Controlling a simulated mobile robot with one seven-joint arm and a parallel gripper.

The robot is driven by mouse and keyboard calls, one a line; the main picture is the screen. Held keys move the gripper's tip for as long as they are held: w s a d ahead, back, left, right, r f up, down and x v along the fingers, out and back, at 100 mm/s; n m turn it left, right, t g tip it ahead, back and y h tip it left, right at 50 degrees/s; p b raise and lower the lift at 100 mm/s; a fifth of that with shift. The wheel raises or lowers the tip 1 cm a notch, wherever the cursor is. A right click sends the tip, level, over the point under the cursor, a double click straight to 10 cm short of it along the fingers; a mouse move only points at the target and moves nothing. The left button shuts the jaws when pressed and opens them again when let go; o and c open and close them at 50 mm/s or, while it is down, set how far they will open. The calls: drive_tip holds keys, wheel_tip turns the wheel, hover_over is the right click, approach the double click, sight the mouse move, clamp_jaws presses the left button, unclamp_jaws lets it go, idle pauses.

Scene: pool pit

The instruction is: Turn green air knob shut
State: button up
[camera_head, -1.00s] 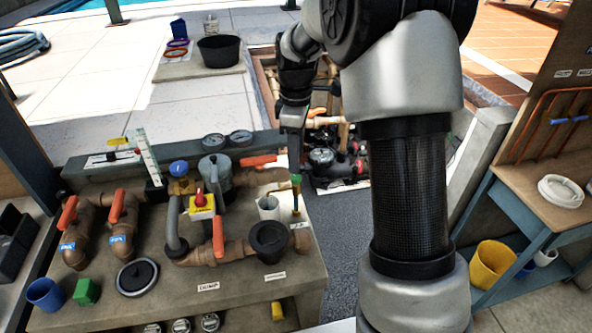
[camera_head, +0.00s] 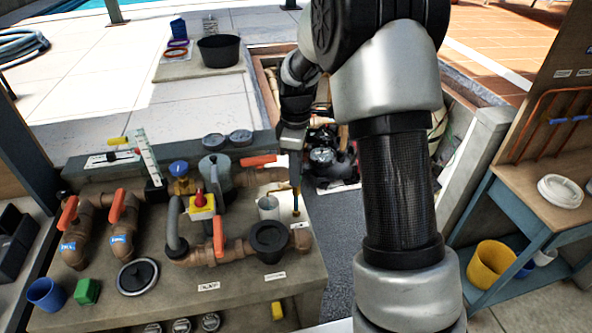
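The green air knob does not show now; the end of my gripper (camera_head: 292,165) covers the place at the top of a thin upright stem (camera_head: 296,203). The stem stands at the right end of the pipe bench (camera_head: 232,292), beside a white cup-like pipe (camera_head: 268,205). My gripper points down over the stem top. Its fingers are too small and dark to tell whether they touch the knob or are open or shut.
Close by are a black round cap (camera_head: 269,238), an orange handle (camera_head: 258,160) and a red-topped yellow box (camera_head: 202,205). Gauges (camera_head: 240,137) stand behind. Right of the bench is open grey floor (camera_head: 340,235), then a blue-framed table (camera_head: 495,215).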

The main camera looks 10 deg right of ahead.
drive_tip(key=shift+m, duration=0.4)
drive_tip(key=m, duration=0.5)
drive_tip(key=shift+m, duration=0.3)
drive_tip(key=m, duration=0.3)
drive_tip(key=shift+m+b, duration=0.3)
drive_tip(key=shift+m, duration=0.1)
drive_tip(key=m, duration=0.3)
drive_tip(key=shift+m, duration=0.3)
drive_tip(key=m, duration=0.4)
drive_tip(key=shift+m+p, duration=0.45)
drive_tip(key=shift+m, duration=1.85)
drive_tip(key=o, duration=1.1)
drive_tip(key=shift+c, duration=0.2)
